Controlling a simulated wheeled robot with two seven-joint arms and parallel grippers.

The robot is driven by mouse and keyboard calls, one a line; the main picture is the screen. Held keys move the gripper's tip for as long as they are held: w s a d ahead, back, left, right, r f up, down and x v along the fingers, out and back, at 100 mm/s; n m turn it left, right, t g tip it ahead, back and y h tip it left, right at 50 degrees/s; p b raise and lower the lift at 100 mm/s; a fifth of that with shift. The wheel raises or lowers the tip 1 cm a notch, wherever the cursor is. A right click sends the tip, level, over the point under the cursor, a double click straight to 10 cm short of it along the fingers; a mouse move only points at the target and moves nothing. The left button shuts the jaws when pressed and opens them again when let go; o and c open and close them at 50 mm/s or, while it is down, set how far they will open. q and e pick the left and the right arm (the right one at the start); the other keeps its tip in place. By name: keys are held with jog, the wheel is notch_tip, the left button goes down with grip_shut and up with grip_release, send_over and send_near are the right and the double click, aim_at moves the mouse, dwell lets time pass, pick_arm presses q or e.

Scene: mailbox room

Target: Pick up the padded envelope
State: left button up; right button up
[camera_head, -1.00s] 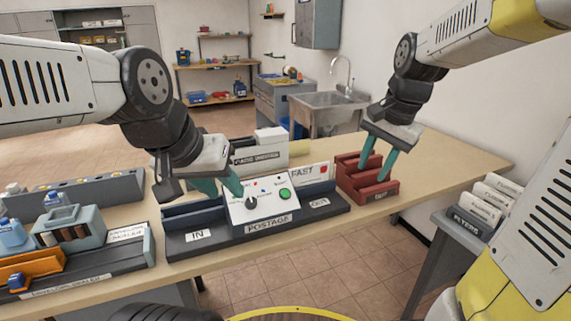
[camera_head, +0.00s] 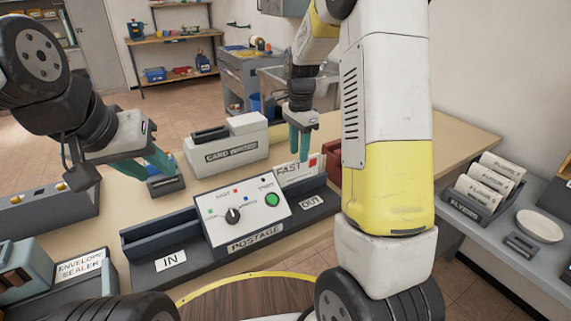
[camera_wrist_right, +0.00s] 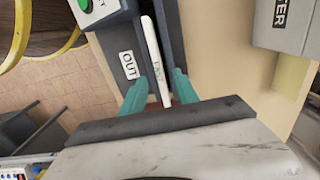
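A thin white upright piece marked FAST with a red mark (camera_head: 296,173), which looks like the envelope, stands at the OUT side of the postage machine (camera_head: 246,216). Its edge also shows in the right wrist view (camera_wrist_right: 155,58). My right gripper (camera_head: 301,153) is over it, pointing down. In the right wrist view its two teal fingers (camera_wrist_right: 158,84) are apart, one on each side of the white piece, with gaps visible. My left gripper (camera_head: 156,168) is open and empty, up at the left above the table. No other envelope is clearly visible.
A card printer-like box (camera_head: 236,150) stands behind the postage machine. The envelope sealer (camera_head: 80,268) is at the left. A red tray (camera_head: 329,160) is partly hidden behind my right arm. A flyers rack (camera_head: 480,197) and a white plate (camera_head: 539,226) are at the right.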

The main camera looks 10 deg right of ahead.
aim_at(298, 160)
jog(key=shift+s+f, duration=0.1)
jog(key=shift+f, duration=1.9)
grip_shut()
